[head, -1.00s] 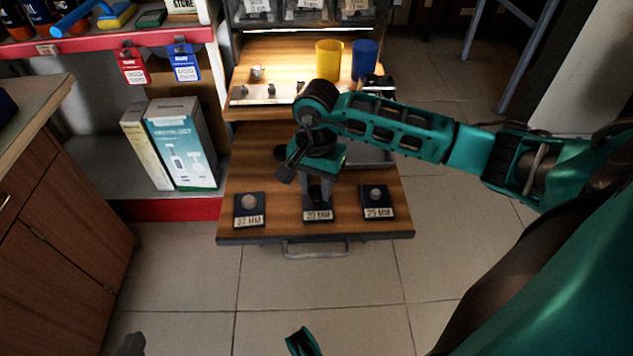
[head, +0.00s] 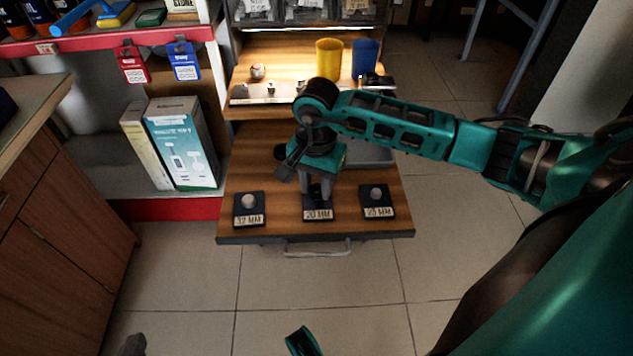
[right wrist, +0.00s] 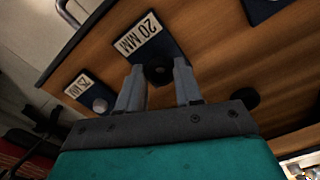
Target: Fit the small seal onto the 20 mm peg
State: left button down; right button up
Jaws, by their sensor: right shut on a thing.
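The 20 mm peg's dark block, with its label (head: 318,214), stands at the front middle of the wooden drawer board, and its label also shows in the right wrist view (right wrist: 138,35). My right gripper (head: 319,190) points down over this block and hides most of the peg. In the right wrist view, its grey fingers (right wrist: 158,84) are shut on the small seal (right wrist: 159,74), a dark ring at the peg. I cannot tell whether the ring is around the peg or just above it. A dark grey tip at the lower left edge seems to be my left gripper (head: 134,346); its jaws are unclear.
The 32 mm peg (head: 248,201) stands left of the 20 mm block and the 25 mm peg (head: 376,194) right. A black disc (right wrist: 250,98) lies on the board behind. Yellow (head: 328,58) and blue (head: 364,60) cups stand on the upper shelf.

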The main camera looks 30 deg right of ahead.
dwell(0.6)
jog(key=shift+r, duration=0.15)
jog(key=shift+r+p, duration=0.4)
jog(key=shift+r, duration=0.2)
jog(key=shift+f+b, duration=1.15)
jog(key=shift+f, duration=0.05)
dwell(1.0)
jog(key=o, duration=0.7)
